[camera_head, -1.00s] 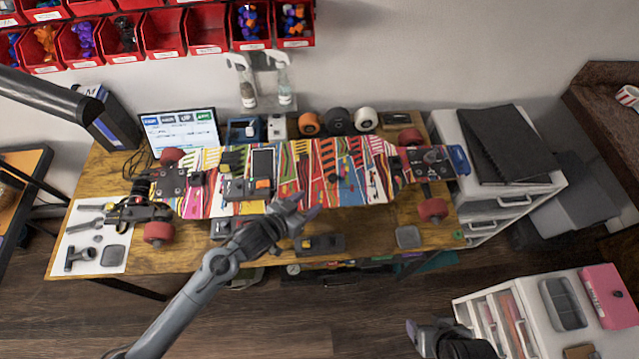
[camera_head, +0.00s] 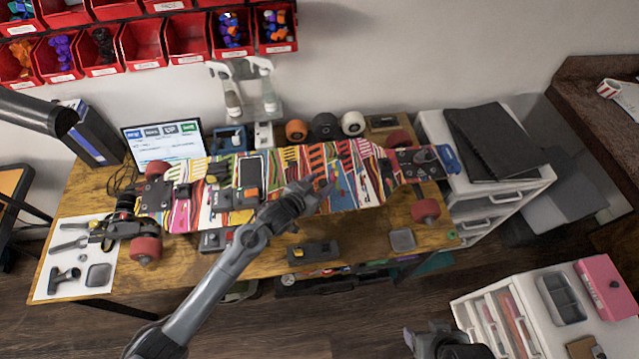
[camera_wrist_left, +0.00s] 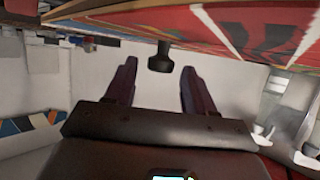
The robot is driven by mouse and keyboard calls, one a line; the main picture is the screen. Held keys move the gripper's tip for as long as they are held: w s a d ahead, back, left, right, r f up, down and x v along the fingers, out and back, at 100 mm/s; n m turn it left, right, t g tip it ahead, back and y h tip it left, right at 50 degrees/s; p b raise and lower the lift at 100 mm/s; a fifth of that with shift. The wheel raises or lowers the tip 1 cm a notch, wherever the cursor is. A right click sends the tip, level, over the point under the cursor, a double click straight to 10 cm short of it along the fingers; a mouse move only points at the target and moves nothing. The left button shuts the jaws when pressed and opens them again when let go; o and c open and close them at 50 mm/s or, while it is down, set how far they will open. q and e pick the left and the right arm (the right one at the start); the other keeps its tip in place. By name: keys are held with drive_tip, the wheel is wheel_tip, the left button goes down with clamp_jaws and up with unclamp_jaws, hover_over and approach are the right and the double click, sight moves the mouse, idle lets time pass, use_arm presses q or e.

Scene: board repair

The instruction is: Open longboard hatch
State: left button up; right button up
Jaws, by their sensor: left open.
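A dark knob (camera_wrist_left: 160,58) sticks out from the deck in the left wrist view. It shows ahead of and between the two spread fingers of my left gripper (camera_wrist_left: 157,82). In the head view my left gripper (camera_head: 322,188) is over the middle-right part of the deck and largely covers the knob. The left gripper is open and holds nothing. The hatch outline cannot be made out. My right gripper (camera_head: 428,338) is low in the head view, away from the board; its jaws are unclear.
A black tool (camera_head: 314,252) lies at the bench front. White drawers (camera_head: 490,198) stand to the right.

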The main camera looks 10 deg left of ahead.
use_arm(q)
drive_tip(key=shift+w+d+f, duration=0.1)
drive_tip(key=shift+w+d, duration=0.05)
drive_tip(key=shift+w, duration=0.05)
drive_tip(key=shift+c, duration=0.2)
clamp_jaws()
